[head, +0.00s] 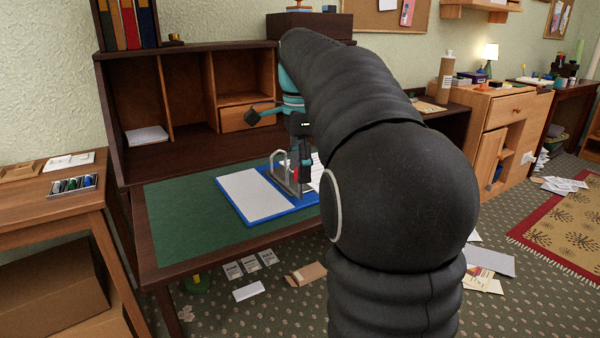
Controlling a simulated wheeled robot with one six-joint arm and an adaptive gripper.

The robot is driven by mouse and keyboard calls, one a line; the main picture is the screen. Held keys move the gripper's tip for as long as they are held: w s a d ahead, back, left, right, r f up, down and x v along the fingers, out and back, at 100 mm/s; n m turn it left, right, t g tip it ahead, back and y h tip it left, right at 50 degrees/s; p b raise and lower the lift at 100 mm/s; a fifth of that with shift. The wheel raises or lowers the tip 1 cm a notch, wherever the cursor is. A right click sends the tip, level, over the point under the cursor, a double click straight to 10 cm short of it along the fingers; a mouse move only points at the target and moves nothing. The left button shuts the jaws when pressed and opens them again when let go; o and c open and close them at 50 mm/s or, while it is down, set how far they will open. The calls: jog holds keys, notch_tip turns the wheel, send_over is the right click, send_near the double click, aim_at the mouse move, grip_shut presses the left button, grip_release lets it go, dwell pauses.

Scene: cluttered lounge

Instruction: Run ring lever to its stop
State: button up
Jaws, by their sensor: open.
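A blue ring binder (252,222) lies open on the green desk top, with white paper on its left side. Its metal ring mechanism (282,178) stands up near the middle, with the arches showing. A small red spot (295,174) shows beside the arches; I cannot tell whether it is the end of the ring lever. My gripper (304,184) points down over the mechanism, right beside the arches. It is open, with its fingers small and dark here. Whether it touches the lever is not clear. My arm hides the binder's right part.
The wooden desk (165,277) has a hutch (130,92) with open compartments behind the binder. Green desk surface is clear left of the binder. A side table (30,205) with a tray of coloured items (73,186) stands at left. Papers (250,291) lie on the floor.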

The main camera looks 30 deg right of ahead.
jog(key=shift+f, duration=0.4)
grip_shut()
